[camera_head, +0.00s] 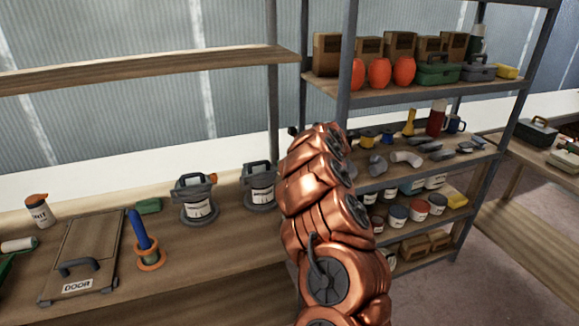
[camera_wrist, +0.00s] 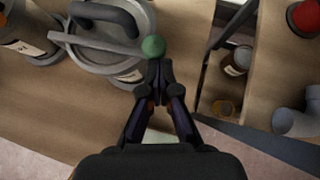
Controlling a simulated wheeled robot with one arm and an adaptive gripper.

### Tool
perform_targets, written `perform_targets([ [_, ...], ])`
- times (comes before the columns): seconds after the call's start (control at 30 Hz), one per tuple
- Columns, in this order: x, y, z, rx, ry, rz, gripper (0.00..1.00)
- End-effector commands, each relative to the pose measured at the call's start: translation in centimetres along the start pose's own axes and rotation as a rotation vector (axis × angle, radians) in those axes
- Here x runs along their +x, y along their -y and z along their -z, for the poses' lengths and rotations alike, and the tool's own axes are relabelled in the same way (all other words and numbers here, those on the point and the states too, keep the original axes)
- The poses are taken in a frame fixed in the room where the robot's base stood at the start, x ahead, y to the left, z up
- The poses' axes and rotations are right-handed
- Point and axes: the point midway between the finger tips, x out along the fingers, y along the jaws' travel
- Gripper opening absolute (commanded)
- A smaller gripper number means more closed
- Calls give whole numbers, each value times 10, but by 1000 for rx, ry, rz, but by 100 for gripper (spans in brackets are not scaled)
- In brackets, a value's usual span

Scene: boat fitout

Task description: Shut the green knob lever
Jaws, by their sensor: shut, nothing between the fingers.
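In the wrist view a round green knob (camera_wrist: 153,46) sits at the end of a flat grey lever (camera_wrist: 90,47) lying across the round lid of a grey canister (camera_wrist: 110,62). A dark carrying handle arches over this lid. My gripper (camera_wrist: 154,66) is shut and empty, its tips right at the near side of the knob; I cannot tell whether they touch. In the head view the right canister (camera_head: 260,187) stands beside my arm, which hides its right side. The green knob and my gripper are hidden there.
A similar canister (camera_head: 197,200) with an orange knob stands to the left. A door panel (camera_head: 85,245), a blue-handled tool (camera_head: 141,228) and a bottle (camera_head: 38,211) share the bench. A loaded metal shelf (camera_head: 345,60) stands close on my arm's right.

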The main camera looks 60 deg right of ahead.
Motion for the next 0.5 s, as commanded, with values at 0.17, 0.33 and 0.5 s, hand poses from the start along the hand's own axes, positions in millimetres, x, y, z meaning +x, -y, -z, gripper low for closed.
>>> perform_targets([
  [0.17, 0, 0, 0, 0, 1, -1, 0],
  [0.33, 1, -2, -1, -1, 0, -1, 0],
  [0.5, 4, -8, -3, -1, 0, -2, 0],
])
